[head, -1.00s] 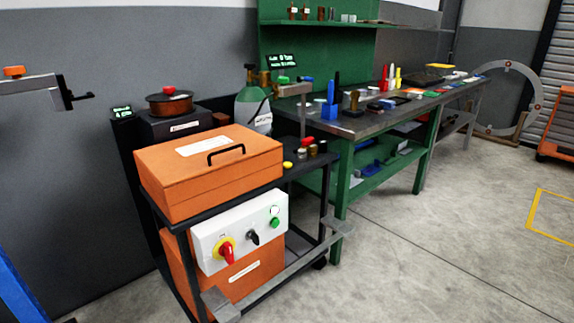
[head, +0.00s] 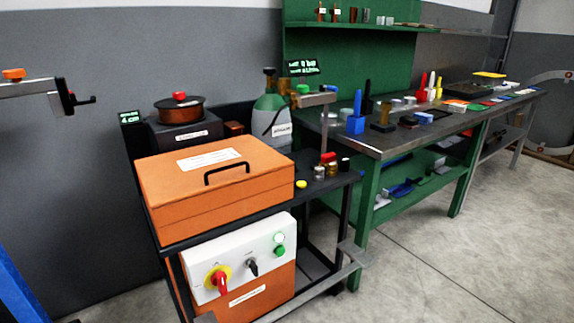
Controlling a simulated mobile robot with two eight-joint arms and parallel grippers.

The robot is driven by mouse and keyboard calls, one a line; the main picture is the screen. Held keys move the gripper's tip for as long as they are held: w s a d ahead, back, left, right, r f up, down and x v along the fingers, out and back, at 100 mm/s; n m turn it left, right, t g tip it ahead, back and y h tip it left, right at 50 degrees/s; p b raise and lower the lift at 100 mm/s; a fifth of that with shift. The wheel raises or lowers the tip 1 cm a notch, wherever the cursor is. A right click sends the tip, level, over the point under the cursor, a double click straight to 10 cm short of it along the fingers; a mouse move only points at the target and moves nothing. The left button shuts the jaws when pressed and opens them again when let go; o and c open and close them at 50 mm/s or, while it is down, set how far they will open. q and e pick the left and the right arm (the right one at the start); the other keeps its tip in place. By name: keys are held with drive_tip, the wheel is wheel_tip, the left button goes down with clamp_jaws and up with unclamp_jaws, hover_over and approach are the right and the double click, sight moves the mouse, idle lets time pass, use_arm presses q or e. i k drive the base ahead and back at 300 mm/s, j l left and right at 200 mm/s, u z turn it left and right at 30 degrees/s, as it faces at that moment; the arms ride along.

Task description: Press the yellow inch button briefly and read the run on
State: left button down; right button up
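A small round yellow piece (head: 301,184) sits on the black cart top, right of the orange box; I cannot tell whether it is the inch button. The white control panel (head: 205,262) on the cart front has a red handle on a yellow disc (head: 219,281), a black selector (head: 251,266), a white button (head: 279,238) and a green button (head: 280,251). One small display with green text (head: 130,118) is at the back left, another (head: 303,67) above the gas cylinder. Their text is too small to read surely. Neither of my grippers shows.
The orange box (head: 170,197) with a black handle covers much of the cart top. A gas cylinder (head: 268,115) stands behind it. A green workbench (head: 368,220) with tools extends right. A metal bar with an orange knob (head: 13,75) juts in at left. Floor is clear at lower right.

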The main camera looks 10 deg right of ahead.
sight(300, 184)
drive_tip(key=i+l, duration=0.2)
drive_tip(key=i+l+u, duration=0.15)
drive_tip(key=l, duration=0.25)
drive_tip(key=i+l, duration=0.15)
drive_tip(key=l, duration=0.2)
drive_tip(key=i+l+u, duration=0.15)
drive_tip(key=l, duration=0.2)
drive_tip(key=i+l, duration=0.2)
drive_tip(key=l, duration=0.15)
drive_tip(key=j+u, duration=0.05)
